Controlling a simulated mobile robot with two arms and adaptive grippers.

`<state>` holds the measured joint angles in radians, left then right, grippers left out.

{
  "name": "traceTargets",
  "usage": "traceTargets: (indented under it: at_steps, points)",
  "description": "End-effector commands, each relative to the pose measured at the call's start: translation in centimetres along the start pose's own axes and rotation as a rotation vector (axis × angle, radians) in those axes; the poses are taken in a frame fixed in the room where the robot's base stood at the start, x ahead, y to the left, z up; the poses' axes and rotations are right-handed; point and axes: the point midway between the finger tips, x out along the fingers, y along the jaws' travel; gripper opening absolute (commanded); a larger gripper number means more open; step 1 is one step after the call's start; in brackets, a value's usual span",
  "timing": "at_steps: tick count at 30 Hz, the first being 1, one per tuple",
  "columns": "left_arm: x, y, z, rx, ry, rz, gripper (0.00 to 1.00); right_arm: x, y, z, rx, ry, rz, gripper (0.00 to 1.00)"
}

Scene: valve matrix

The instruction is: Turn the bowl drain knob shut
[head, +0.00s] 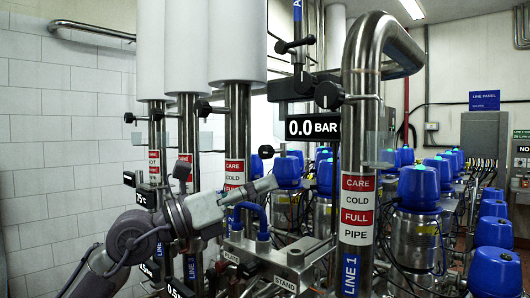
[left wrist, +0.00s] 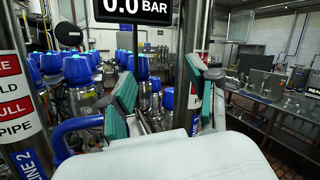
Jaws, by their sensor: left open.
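Several black knobs sit on the steel pipes, and I cannot tell which is the bowl drain knob. In the head view, a large knob (head: 330,95) is on the thick front pipe (head: 358,150), and a smaller knob (head: 203,108) is beside the middle pipe. My left gripper (head: 268,184) reaches in from the left near a blue curved handle (head: 250,209). In the left wrist view its green-padded fingers (left wrist: 160,88) stand apart with nothing held between them. My right gripper is in neither view.
A "0.0 BAR" display (head: 312,127) hangs above and right of my left gripper. Blue-capped valves (head: 418,188) fill the right side. Upright pipes with red and white labels stand close around the arm. A white tiled wall (head: 60,140) is at the left.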

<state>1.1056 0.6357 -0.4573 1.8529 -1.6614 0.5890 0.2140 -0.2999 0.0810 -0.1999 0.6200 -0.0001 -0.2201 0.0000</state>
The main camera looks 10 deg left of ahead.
Motion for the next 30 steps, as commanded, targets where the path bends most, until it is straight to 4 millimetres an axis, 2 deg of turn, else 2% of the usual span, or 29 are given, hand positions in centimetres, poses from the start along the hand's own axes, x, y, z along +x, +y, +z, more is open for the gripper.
traceTargets:
  at_steps: [1, 3, 6, 9, 14, 30]
  points:
    - [-0.3, 1.0, 2.1, 0.112, 0.055, 0.083, 0.60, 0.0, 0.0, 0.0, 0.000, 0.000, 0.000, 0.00]
    - [-1.1, 2.6, 4.2, 0.221, 0.122, 0.202, 0.60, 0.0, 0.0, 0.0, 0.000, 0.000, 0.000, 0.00]
    - [-2.5, 4.4, 6.9, 0.317, 0.176, 0.336, 0.60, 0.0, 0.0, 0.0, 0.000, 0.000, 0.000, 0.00]
    - [-3.4, 5.3, 8.3, 0.355, 0.203, 0.412, 0.60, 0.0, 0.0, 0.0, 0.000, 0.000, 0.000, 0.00]
    - [-2.6, 6.0, 8.7, 0.363, 0.211, 0.432, 0.60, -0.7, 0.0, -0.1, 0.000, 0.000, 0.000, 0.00]
    - [6.8, 10.4, 7.5, 0.361, 0.210, 0.427, 0.60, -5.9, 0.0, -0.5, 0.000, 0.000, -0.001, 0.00]
